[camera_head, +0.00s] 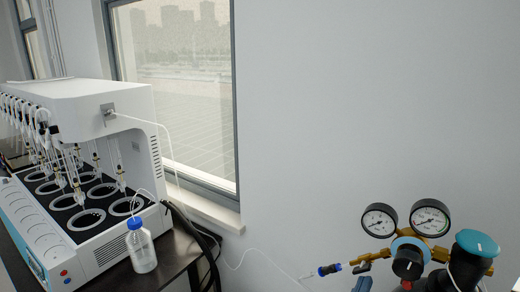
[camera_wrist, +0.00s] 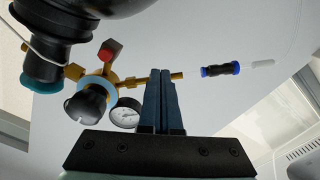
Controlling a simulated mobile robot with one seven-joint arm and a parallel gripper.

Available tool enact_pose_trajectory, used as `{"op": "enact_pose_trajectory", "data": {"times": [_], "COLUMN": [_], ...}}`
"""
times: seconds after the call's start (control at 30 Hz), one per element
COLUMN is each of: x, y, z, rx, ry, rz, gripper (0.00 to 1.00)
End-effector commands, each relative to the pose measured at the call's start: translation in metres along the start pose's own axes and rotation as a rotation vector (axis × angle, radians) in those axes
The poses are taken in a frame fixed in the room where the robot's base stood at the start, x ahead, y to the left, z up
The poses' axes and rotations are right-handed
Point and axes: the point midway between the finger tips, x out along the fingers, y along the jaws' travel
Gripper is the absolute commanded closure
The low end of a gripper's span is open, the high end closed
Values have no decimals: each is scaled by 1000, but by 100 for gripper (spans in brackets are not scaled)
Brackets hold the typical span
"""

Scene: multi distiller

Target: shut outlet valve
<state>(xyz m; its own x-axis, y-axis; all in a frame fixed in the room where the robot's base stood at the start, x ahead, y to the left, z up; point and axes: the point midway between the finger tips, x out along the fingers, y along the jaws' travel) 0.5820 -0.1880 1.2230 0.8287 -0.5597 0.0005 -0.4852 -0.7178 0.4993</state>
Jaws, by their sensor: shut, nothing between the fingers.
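A gas regulator with brass fittings (camera_head: 438,255) is at the lower right of the head view, with a black knob (camera_head: 408,262) on its front. The knob also shows in the wrist view (camera_wrist: 88,103), near a red part (camera_wrist: 108,50). The brass outlet stem (camera_wrist: 176,76) runs right, toward a blue-and-black connector (camera_wrist: 220,70); a gap shows between them. I cannot tell which part is the outlet valve. My gripper (camera_wrist: 165,73) is shut and empty, its tips overlapping the brass stem in the picture. Contact cannot be told. Its bluish fingers show in the head view (camera_head: 362,284).
Two round gauges (camera_head: 380,219) (camera_head: 430,217) stand above the regulator. A teal-topped part (camera_head: 478,243) is beside it. A thin tube (camera_head: 268,262) runs left along the wall. A white distiller (camera_head: 85,110) and blue-capped bottle (camera_head: 142,247) are on the dark bench (camera_head: 170,257).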

Motion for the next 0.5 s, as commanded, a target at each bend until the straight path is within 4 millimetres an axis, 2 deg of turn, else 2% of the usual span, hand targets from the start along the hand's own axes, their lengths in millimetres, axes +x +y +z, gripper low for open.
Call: {"op": "enact_pose_trajectory", "data": {"times": [0.5], "x": [0], "y": [-7], "z": [0], "rx": [-1], "ry": [1], "rz": [0], "gripper": [100]}}
